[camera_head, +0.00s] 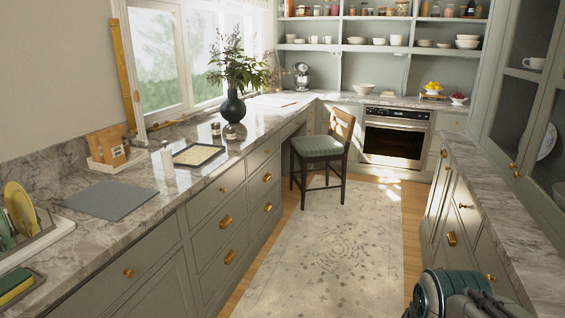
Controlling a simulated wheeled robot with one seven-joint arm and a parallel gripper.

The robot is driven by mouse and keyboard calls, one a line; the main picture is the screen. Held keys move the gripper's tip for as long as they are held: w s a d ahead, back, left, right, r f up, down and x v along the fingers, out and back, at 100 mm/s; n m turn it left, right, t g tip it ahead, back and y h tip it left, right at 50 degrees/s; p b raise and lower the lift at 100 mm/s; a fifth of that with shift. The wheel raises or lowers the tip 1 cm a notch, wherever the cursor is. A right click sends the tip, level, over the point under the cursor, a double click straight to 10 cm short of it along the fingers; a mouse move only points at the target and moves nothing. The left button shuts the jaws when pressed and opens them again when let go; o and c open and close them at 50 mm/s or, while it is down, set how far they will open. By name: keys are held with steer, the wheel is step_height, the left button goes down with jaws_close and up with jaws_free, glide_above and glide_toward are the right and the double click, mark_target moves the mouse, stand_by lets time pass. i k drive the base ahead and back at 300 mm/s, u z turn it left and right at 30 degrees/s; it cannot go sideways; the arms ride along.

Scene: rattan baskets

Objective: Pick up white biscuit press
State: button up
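A small upright white object (168,159) stands on the left marble counter, just left of a dark-rimmed tray. It may be the white biscuit press, but it is too small for me to be sure. It is apart from the wall and stands between the wooden block set and the tray. Part of my arm shows at the bottom right, far from this object. My gripper's fingers are not in view.
The left counter (88,232) also holds a grey board (108,200), the tray (198,155), a wooden holder (107,147), a dish rack (30,245) and a dark vase (233,107). A chair (322,150) stands farther back. The rug (330,245) is clear.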

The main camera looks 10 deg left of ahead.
mark_target(166, 153)
steer(key=u, duration=0.3)
steer(key=i, duration=1.65)
steer(key=u, duration=1.3)
steer(key=i, duration=1.55)
steer(key=u, duration=0.6)
